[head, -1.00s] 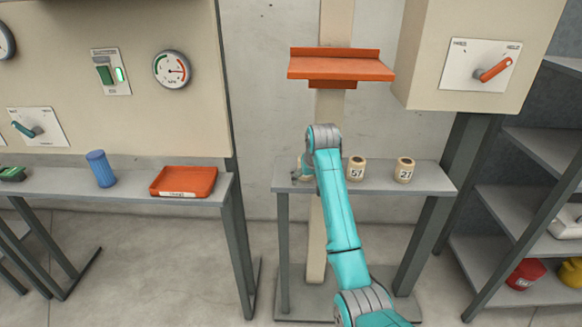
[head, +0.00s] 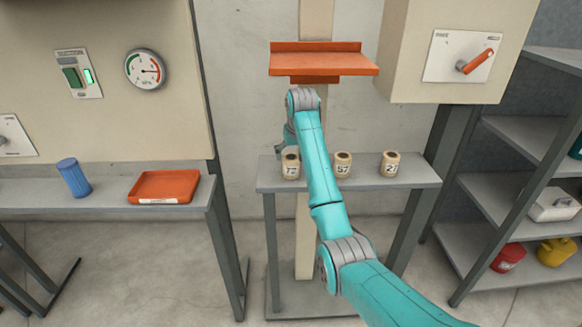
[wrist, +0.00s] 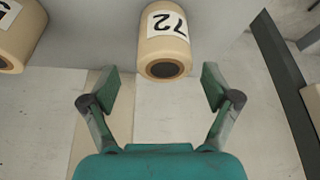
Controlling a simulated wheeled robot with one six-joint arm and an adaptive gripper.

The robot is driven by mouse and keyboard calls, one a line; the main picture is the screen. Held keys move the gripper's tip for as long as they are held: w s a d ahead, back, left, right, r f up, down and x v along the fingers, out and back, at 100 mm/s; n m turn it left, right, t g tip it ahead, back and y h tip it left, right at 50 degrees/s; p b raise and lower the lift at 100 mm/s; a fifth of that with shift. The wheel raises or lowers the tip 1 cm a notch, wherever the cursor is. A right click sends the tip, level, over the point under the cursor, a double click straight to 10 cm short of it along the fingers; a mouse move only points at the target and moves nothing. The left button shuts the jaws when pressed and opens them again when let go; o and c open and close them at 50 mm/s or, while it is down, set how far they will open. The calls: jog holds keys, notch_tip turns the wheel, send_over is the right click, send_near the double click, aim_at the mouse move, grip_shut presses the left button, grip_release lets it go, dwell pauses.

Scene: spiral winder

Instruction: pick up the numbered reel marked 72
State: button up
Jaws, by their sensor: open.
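The reel marked 72 (head: 291,167) is a cream spool with a white label and a dark hole in its top. It stands upright at the left of the narrow grey shelf (head: 415,181). In the wrist view the reel marked 72 (wrist: 165,42) is at the top centre, its number upside down. My gripper (wrist: 160,88) is open and empty, and the reel lies just beyond its fingertips, between their lines and apart from both. In the head view my arm hides most of the gripper.
A reel marked 57 (head: 342,164) and another reel (head: 390,163) stand to the right on the same shelf. An orange ledge (head: 322,65) juts out above. An orange tray (head: 164,187) and a blue ribbed cylinder (head: 73,177) are on the left bench.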

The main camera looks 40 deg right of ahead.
jog(key=x, duration=0.5)
jog(key=shift+s+a, duration=0.1)
jog(key=shift+a, duration=0.25)
jog(key=c, duration=1.3)
